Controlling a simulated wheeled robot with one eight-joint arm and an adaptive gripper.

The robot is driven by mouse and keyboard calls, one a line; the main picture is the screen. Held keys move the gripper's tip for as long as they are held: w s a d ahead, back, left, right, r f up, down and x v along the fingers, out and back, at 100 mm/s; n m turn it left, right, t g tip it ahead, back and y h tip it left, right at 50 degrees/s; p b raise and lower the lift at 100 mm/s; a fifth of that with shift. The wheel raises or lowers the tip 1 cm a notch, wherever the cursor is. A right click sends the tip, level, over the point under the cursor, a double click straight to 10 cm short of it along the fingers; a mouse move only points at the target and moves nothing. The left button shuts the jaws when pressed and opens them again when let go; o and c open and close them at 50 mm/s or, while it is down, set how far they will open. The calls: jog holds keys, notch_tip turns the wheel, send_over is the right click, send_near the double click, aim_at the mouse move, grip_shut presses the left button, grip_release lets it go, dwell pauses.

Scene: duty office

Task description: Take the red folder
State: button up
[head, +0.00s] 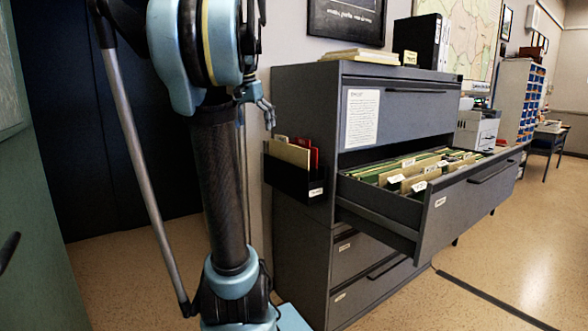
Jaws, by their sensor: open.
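The red folder (314,157) stands in a black wall pocket (293,184) on the left side of the grey filing cabinet. Only its upper edge shows, at the right behind tan folders (289,152); its lower part is hidden by the pocket. My gripper (268,117) is small in the head view, above and to the left of the pocket. It is open, with nothing seen between its fingers, and appears apart from the red folder.
The filing cabinet (300,105) has one drawer (440,215) pulled out, full of hanging files, jutting into the room. A printer (476,131) is behind. Floor at right is mostly clear.

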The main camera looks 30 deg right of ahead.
jog(key=w+d+r+m+g, duration=0.1)
jog(key=w+d+r+m, duration=0.15)
jog(key=d+r, duration=0.45)
jog(key=w+d+r+m, duration=0.2)
jog(key=d+m, duration=0.1)
jog(key=d, duration=0.7)
jog(key=d+f, duration=0.2)
jog(key=f, duration=0.6)
jog(key=d+f+h, duration=0.1)
jog(key=d+f, duration=0.2)
jog(key=f, duration=0.5)
jog(key=shift+s+d, duration=0.2)
jog(key=shift+s, duration=0.1)
jog(key=shift+c, duration=0.6)
jog(key=c, duration=1.2)
